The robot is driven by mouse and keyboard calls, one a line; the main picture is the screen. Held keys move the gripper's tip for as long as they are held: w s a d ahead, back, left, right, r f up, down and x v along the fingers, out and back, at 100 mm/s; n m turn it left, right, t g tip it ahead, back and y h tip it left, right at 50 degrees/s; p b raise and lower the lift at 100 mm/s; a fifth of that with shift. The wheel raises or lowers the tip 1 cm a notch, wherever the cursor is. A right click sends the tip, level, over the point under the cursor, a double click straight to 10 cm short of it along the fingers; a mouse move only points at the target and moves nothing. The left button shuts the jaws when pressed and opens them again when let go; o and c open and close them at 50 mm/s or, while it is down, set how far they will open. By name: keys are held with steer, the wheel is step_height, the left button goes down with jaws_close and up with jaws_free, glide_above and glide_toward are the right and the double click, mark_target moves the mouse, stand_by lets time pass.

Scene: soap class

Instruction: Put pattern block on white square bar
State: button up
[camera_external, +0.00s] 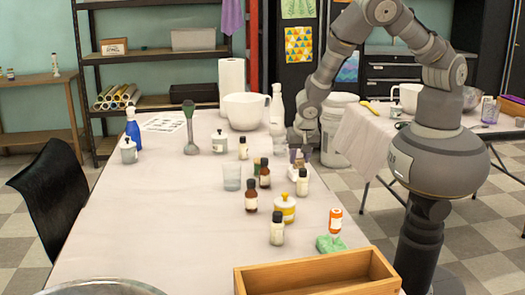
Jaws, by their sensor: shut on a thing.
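My gripper (296,148) points down over the right side of the long table, small in the picture. It is shut on a small purplish block (300,160), which seems to be the pattern block; its markings are too small to read. A small white piece (291,173) shows just below it, partly behind a bottle, and seems to be the white square bar. I cannot tell whether the block touches the white piece or is held just above it.
Several small bottles and a clear cup (232,177) stand close in front and to the left. A white bowl (246,111) and a white spray bottle (277,105) stand behind. A wooden box (318,280) and green sponge (329,244) are nearer.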

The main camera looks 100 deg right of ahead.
steer(key=o, duration=1)
steer(key=p+v, duration=0.4)
steer(key=v, duration=0.8)
steer(key=shift+a, duration=0.1)
